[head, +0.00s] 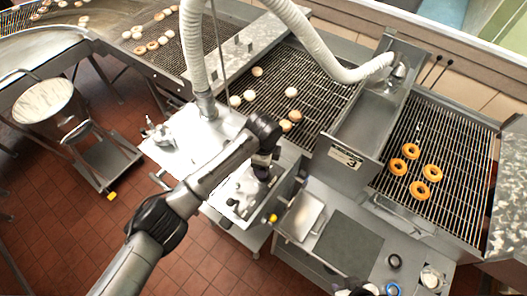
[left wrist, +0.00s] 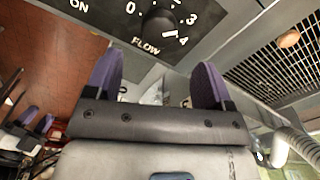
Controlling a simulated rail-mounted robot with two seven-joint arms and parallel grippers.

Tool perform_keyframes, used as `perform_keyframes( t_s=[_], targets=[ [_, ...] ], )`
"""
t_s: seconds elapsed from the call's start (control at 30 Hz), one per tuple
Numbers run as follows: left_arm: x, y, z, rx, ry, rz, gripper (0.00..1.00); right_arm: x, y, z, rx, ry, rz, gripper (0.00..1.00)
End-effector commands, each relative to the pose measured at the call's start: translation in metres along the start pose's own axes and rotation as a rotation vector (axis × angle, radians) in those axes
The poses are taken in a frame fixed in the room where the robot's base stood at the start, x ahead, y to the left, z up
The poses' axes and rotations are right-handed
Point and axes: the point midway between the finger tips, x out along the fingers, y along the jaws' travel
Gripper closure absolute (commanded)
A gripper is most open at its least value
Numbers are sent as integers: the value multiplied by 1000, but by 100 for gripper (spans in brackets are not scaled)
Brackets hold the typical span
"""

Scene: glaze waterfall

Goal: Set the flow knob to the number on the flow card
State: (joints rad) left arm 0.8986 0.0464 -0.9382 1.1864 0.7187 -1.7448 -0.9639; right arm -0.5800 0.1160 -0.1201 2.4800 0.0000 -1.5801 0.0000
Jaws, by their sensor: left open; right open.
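The black flow knob (left wrist: 158,22) is at the top of the left wrist view, on a dark dial panel with white numbers, 0, 3 and 4 among them, and the word FLOW. I cannot tell surely which number it points at. The flow card (head: 345,157), a pale plate reading 3, is on the front of the metal hopper in the head view. My left gripper (left wrist: 156,78) is open, its two purple pads apart and empty, short of the knob. In the head view the arm hides the knob. My right gripper (head: 357,289) is open at the bottom edge, partly cut off.
Glazed rings (head: 411,151) lie on the right wire rack, and pale ones (head: 291,92) on the middle conveyor. A thick white hose (head: 300,35) arches over the machine. A metal tray (head: 303,215) and a dark mat (head: 345,245) lie on the front bench.

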Motion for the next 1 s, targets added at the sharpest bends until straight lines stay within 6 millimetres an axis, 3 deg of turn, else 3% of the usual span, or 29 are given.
perform_keyframes(
  t_s=[0.2, 0.4, 1.0],
  targets=[
    [-37, 0, 0, 1, 1, -3, 24, 10, -1, 3, 1, 0, -1, 57],
    [-58, 0, 0, 2, 0, 0, 24, 13, -1, 4, 1, 0, -1, 57],
    [-67, 0, 0, 1, 0, 1, 24, 14, 2, 5, -8, -1, 6, 57]
  ],
)
